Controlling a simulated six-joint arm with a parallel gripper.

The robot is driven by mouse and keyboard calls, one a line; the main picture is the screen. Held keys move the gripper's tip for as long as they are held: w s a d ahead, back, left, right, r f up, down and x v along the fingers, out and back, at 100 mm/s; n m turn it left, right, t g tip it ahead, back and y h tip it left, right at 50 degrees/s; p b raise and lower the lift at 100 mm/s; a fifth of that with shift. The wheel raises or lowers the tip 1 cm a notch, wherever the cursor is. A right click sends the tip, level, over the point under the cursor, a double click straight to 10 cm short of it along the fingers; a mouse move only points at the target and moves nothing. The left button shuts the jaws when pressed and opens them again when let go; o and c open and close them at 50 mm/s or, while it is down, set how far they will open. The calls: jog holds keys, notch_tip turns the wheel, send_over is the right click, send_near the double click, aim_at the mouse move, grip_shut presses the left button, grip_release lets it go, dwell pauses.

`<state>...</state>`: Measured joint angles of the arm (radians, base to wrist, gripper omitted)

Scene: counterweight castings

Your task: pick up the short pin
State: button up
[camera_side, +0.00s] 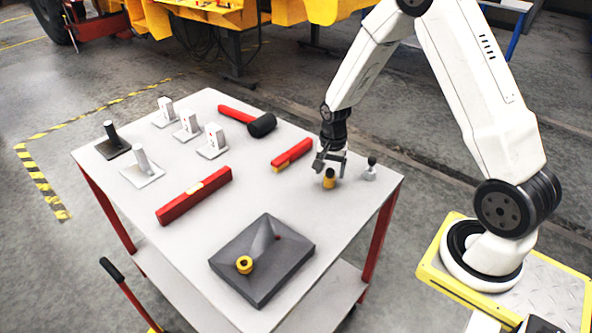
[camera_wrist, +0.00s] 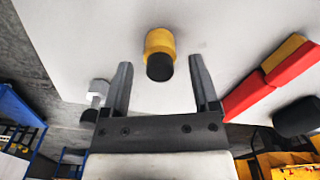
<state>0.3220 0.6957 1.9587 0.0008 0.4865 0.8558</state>
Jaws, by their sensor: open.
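A short, stubby yellow pin with a black top (camera_side: 330,178) stands upright on the grey table, near its far right side. It also shows in the wrist view (camera_wrist: 160,42), with its black end toward my gripper. My gripper (camera_side: 332,164) is just above and around the top of this pin in the side view. In the wrist view my gripper (camera_wrist: 160,66) has its two fingers wide apart, with the pin between and beyond the tips. The fingers hold nothing. A grey pin with a dark knob (camera_side: 369,170) stands to the right, also at left in the wrist view (camera_wrist: 98,92).
A red and yellow bar (camera_side: 292,154) and a black-headed mallet (camera_side: 262,125) lie left of the gripper. A dark casting (camera_side: 285,272) with a yellow ring (camera_side: 244,265) is in front. A red level (camera_side: 194,195) and several upright pieces stand farther left.

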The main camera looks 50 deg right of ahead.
dwell(0.4)
grip_shut()
jog(key=shift+r, duration=0.2)
jog(key=shift+r, duration=0.9)
jog(key=s+a+r, duration=0.3)
jog(key=s+r, duration=0.7)
jog(key=s, duration=0.3)
jog(key=shift+s+a+r, duration=0.25)
jog(key=shift+s+r, duration=0.05)
jog(key=shift+r, duration=0.1)
